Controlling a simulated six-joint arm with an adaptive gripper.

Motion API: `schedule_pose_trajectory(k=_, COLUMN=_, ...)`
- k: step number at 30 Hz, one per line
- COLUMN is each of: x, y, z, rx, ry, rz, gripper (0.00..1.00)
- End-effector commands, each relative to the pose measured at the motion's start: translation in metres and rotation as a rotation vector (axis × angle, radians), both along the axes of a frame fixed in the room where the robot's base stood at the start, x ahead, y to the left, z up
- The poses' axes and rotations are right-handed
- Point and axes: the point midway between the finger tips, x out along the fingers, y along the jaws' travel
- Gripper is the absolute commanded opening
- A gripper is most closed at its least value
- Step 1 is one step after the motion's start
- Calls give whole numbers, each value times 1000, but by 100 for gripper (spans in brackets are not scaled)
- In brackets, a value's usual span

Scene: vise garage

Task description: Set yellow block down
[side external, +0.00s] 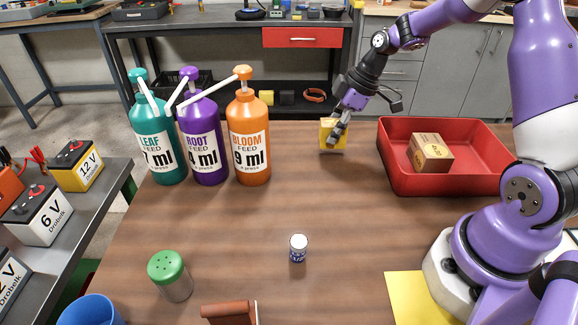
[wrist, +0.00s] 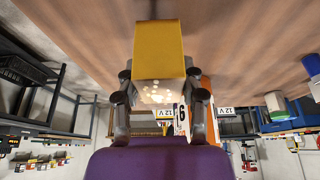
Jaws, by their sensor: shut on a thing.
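The yellow block (side external: 327,138) is at the far side of the brown table, between the orange pump bottle and the red tray. My gripper (side external: 338,131) is shut on it, coming down from the upper right. In the wrist view the yellow block (wrist: 159,48) sits between the two fingers of my gripper (wrist: 159,92). The block is at or just above the table; I cannot tell whether it touches. Part of it is hidden behind the fingers.
Teal (side external: 158,140), purple (side external: 204,140) and orange (side external: 249,140) pump bottles stand left of the block. A red tray (side external: 392,165) with a cardboard box (side external: 431,153) stands right. A small jar (side external: 298,248) and a green-lidded shaker (side external: 170,275) stand nearer. The table's middle is clear.

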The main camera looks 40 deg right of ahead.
Motion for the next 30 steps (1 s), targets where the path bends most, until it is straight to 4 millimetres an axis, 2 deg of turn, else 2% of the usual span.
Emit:
schedule_pose_trajectory(k=3, x=-1, y=1, z=-21, rx=3, ry=4, rz=1, gripper=4)
schedule_pose_trajectory(k=6, x=-1, y=1, z=-28, rx=1, ry=2, rz=0, gripper=4)
schedule_pose_trajectory(k=17, x=-1, y=1, z=-32, rx=1, ry=2, rz=0, gripper=4)
schedule_pose_trajectory(k=18, x=0, y=1, z=-32, rx=1, ry=2, rz=1, gripper=60)
schedule_pose_trajectory(k=19, x=0, y=1, z=-32, rx=0, ry=1, rz=0, gripper=75)
schedule_pose_trajectory(k=30, x=0, y=1, z=-31, rx=0, ry=1, rz=0, gripper=75)
